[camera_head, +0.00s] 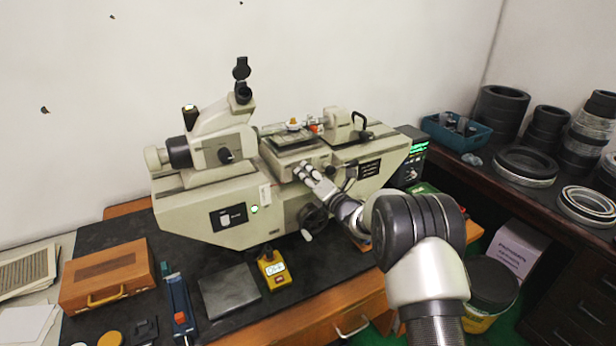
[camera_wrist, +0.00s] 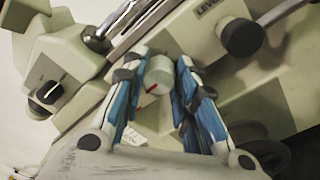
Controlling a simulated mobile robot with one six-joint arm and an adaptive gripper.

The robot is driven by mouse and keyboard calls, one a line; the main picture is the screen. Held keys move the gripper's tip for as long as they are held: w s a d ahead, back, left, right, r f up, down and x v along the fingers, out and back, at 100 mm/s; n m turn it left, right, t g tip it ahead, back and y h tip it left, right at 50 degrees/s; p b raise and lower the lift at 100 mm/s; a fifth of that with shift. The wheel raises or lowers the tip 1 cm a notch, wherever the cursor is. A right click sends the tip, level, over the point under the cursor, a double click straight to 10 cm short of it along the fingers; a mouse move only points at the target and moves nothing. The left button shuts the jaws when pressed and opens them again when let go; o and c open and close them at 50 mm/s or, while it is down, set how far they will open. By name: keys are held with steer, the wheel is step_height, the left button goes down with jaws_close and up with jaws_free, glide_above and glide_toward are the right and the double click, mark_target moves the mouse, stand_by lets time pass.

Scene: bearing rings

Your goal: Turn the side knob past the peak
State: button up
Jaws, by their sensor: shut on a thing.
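The beige measuring machine (camera_head: 180,212) stands on the black bench mat. The side knob (camera_wrist: 159,73), a pale round cap with a short red line, is on the machine's body in the wrist view. My gripper (camera_wrist: 161,62) has its blue-padded fingers on both sides of the knob, shut on it. In the head view my gripper (camera_head: 304,173) reaches the front of the machine below its stage, and the knob is hidden behind the fingers. The dark display box (camera_head: 413,152) with green digits stands at the machine's right end; its digits are too small to read.
A black handwheel (camera_head: 313,217) is close below my gripper. A dark round knob (camera_wrist: 242,37) sticks out nearby. A yellow meter (camera_head: 272,268), a grey plate (camera_head: 229,291) and a wooden case (camera_head: 108,276) lie in front. Bearing rings (camera_head: 526,163) fill the right bench.

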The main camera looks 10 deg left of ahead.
steer(key=shift+s+a+n+t+h+b, duration=0.1)
steer(key=shift+n+t+h+b, duration=0.25)
steer(key=shift+n, duration=8.05)
steer(key=shift+a+n+t+h+b, duration=0.15)
steer(key=shift+n+h+b, duration=0.25)
steer(key=shift+n, duration=8)
steer(key=o, duration=1)
steer(key=shift+o, duration=0.2)
